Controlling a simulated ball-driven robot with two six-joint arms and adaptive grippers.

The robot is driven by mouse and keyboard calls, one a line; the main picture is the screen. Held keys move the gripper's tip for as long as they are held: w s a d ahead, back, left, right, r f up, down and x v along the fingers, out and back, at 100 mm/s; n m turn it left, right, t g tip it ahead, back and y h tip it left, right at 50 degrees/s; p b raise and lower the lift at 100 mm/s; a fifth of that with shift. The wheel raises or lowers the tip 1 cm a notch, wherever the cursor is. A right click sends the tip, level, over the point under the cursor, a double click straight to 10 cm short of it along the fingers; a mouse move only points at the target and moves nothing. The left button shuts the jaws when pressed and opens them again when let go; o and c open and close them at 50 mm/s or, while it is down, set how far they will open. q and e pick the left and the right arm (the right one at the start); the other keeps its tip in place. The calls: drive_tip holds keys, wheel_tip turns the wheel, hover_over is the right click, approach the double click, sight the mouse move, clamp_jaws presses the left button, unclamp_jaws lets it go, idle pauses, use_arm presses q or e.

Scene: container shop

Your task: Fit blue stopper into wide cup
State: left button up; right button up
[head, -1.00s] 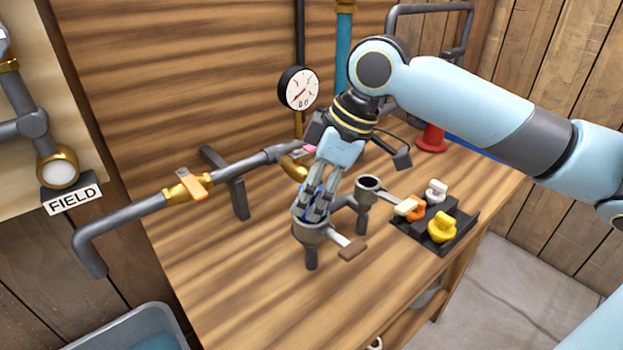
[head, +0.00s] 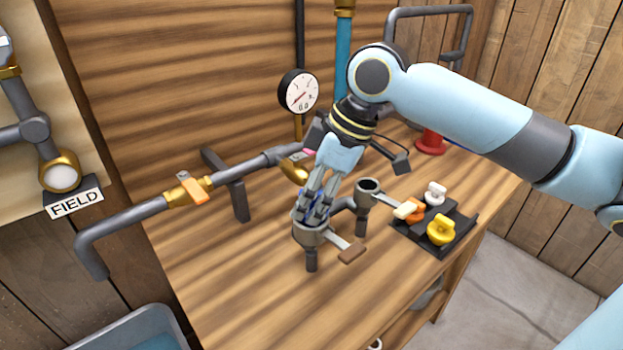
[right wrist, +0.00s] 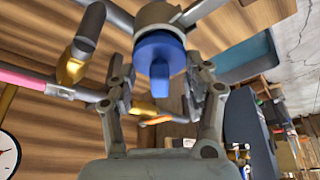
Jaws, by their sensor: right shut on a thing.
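The wide cup (head: 309,235) is a grey metal cup on a post, with a brown-ended handle (head: 351,252) sticking out to the right. My right gripper (head: 315,213) points down into its mouth, shut on the blue stopper (right wrist: 160,50). In the head view the fingers mostly hide the stopper. In the right wrist view its round blue top and upright tab show at the mouth of the wide cup (right wrist: 158,14), between the fingers of my right gripper (right wrist: 165,82). How deep it sits cannot be told. My left gripper is not in view.
A narrower cup (head: 368,188) stands right beside the wide cup. A black tray (head: 429,247) holds orange, white and yellow stoppers. A grey pipe (head: 130,215) with an orange-handled valve (head: 192,188) runs at the left. The front table area is clear.

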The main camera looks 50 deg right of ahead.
drive_tip(key=shift+f, duration=0.65)
idle(0.4)
drive_tip(key=o, duration=1.2)
drive_tip(key=shift+r, duration=0.1)
drive_tip(key=v, duration=0.5)
drive_tip(key=shift+s+d+r, duration=0.15)
drive_tip(key=shift+d+r, duration=0.05)
drive_tip(key=shift+v, duration=0.9)
drive_tip(key=shift+a, duration=0.1)
